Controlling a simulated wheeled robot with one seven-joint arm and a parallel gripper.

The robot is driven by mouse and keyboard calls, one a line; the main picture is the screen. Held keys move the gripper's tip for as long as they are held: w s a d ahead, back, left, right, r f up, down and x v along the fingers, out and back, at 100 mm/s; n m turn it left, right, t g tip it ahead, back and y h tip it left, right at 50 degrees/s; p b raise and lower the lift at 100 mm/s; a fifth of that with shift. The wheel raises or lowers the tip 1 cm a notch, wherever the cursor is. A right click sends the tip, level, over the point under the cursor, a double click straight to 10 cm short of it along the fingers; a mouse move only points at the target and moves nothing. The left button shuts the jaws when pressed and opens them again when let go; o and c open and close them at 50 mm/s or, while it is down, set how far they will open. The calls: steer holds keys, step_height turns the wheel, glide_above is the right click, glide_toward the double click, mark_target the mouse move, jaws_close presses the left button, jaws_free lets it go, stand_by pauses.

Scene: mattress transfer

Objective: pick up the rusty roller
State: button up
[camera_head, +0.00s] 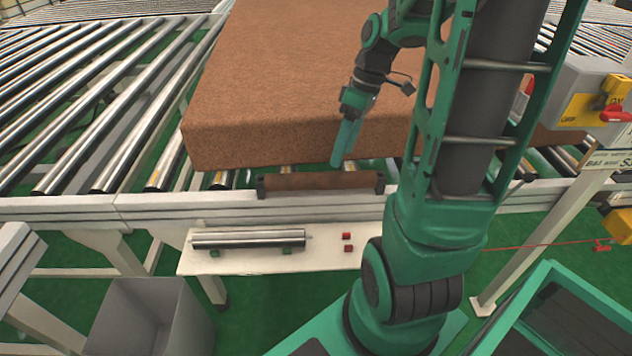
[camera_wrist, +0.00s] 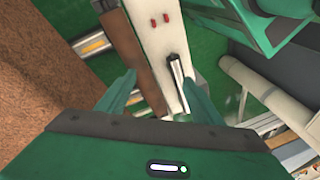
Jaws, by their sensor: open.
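The rusty roller (camera_head: 318,182) is a brown cylinder between two black end brackets at the front edge of the conveyor, below the brown mattress (camera_head: 270,85). In the wrist view the roller (camera_wrist: 133,52) runs as a brown strip up the middle, partly behind the left finger. My gripper (camera_head: 345,145) points down in front of the mattress, toward the right part of the roller, and looks apart from it. In the wrist view my gripper (camera_wrist: 158,80) is open with nothing between its fingers.
A clean steel roller (camera_head: 248,239) lies on a white shelf (camera_head: 330,258) below the conveyor, near red blocks (camera_head: 347,236). A grey bin (camera_head: 150,315) stands at the lower left. A control box with a red knob (camera_head: 590,95) is at the right.

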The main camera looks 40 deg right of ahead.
mark_target(323, 173)
steer(key=w+n, duration=0.1)
steer(key=w+d+f+n+y, duration=0.1)
steer(key=w+n, duration=0.1)
steer(key=w+d+f+n, duration=0.1)
steer(key=shift+w+d+f+n+y, duration=0.2)
steer(key=shift+w+n+y, duration=0.1)
steer(key=shift+n, duration=0.1)
steer(key=shift+w+f, duration=0.1)
steer(key=shift+f, duration=0.1)
steer(key=shift+n, duration=0.3)
steer(key=x, duration=0.5)
steer(key=shift+w+a+f, duration=0.15)
steer(key=shift+w+d+x, duration=0.1)
steer(key=shift+d+x, duration=0.05)
steer(key=shift+x, duration=1.15)
steer(key=shift+w+d+x, duration=0.15)
steer(key=shift+x, duration=1.1)
steer(key=shift+f, duration=0.15)
steer(key=shift+c, duration=0.7)
jaws_close()
